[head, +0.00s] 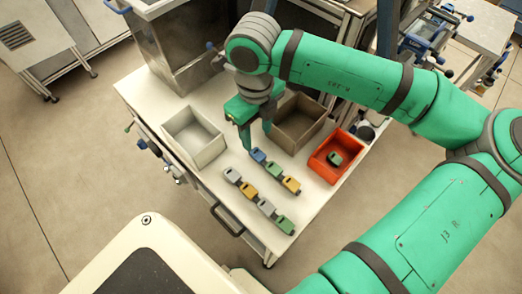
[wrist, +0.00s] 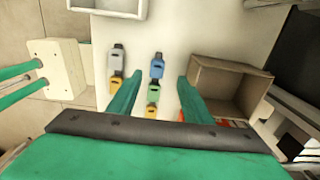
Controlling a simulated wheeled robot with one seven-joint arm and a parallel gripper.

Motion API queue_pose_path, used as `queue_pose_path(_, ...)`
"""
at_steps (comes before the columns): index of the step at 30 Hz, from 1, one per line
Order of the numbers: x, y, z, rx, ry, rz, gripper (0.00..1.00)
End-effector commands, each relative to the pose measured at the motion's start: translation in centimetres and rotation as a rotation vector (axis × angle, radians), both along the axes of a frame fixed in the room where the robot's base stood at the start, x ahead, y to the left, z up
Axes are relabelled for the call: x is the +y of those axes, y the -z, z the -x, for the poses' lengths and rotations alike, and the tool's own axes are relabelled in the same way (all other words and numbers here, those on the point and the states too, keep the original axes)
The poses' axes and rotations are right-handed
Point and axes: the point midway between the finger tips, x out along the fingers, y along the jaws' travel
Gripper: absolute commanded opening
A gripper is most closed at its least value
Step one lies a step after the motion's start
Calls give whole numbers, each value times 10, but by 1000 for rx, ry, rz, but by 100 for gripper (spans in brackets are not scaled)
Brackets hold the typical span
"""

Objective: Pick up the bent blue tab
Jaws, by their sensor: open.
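The blue tab (head: 258,155) is at the far end of one of two rows of tabs on the white table; in the wrist view it (wrist: 156,68) lies at the top of the right row. A small grey piece sticks out at its far end. I cannot clearly make out a bend. My gripper (head: 256,141) is open and empty, pointing down close to the blue tab. In the wrist view its fingers (wrist: 160,78) stand apart to the left and right of the blue tab. Whether they are above it or level with it I cannot tell.
A green tab (head: 274,169) and a yellow tab (head: 291,184) follow in the same row. The neighbouring row starts with a grey tab (head: 232,175). A white bin (head: 175,130), a brown bin (head: 318,112) and a red bin (head: 322,172) holding a green piece stand around them.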

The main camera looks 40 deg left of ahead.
Motion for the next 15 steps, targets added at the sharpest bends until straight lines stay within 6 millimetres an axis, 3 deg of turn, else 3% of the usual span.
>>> queue_pose_path(11, 3, 33, 2, 2, -4, -1, 45)
queue_pose_path(15, 4, 53, 4, 4, -4, -1, 45)
